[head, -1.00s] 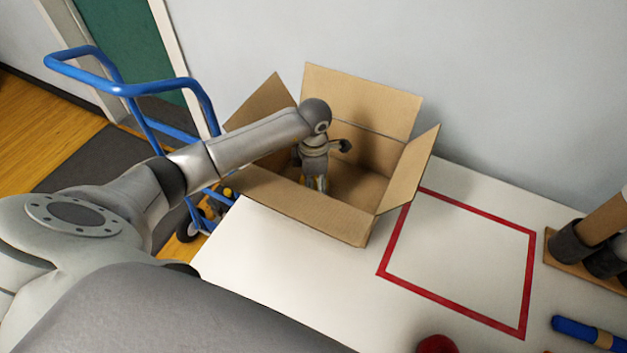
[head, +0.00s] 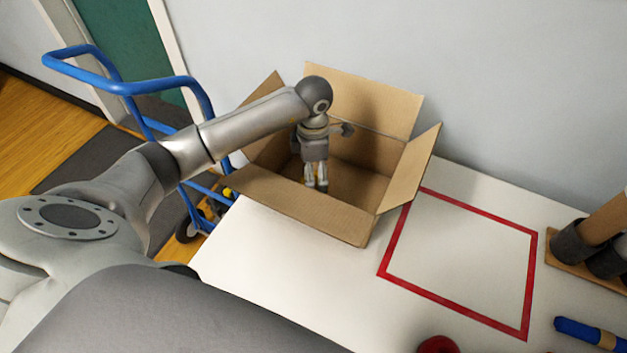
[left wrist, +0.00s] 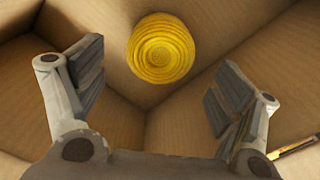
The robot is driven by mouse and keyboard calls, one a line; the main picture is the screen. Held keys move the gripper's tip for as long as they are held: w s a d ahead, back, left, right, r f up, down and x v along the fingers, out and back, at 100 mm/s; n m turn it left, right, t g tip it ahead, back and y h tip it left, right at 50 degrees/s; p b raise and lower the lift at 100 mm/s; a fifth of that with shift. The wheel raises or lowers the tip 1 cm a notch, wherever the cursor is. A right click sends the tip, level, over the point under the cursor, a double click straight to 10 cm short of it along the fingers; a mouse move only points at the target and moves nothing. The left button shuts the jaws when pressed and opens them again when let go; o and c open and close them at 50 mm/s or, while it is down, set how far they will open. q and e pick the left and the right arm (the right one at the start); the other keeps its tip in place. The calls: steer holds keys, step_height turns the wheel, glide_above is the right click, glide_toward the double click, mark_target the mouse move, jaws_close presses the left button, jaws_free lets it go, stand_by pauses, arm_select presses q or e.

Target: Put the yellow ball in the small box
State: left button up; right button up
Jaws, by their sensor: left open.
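A cardboard box (head: 300,207) with open flaps stands on the white table by the wall. My left gripper (head: 316,187) points down into it. In the left wrist view, the gripper (left wrist: 158,84) is open, with its two fingers wide apart and nothing between the pads. The yellow ball (left wrist: 161,47), ridged like wound yarn, shows beyond the fingertips near an inside corner of the box. It looks apart from both fingers. In the head view the ball is hidden. My right gripper is not in view.
A red taped square (head: 384,250) on the table, right of the box, is empty. A blue tube (head: 583,331) and a rack of dark cups (head: 572,240) are at the right. A red round thing (head: 438,344) lies at the front edge. A blue cart (head: 130,88) stands left.

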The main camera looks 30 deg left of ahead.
arm_select(q)
step_height(320, 180, up, 7)
steer(key=b, duration=0.1)
steer(key=shift+r, duration=0.2)
stand_by(0.4)
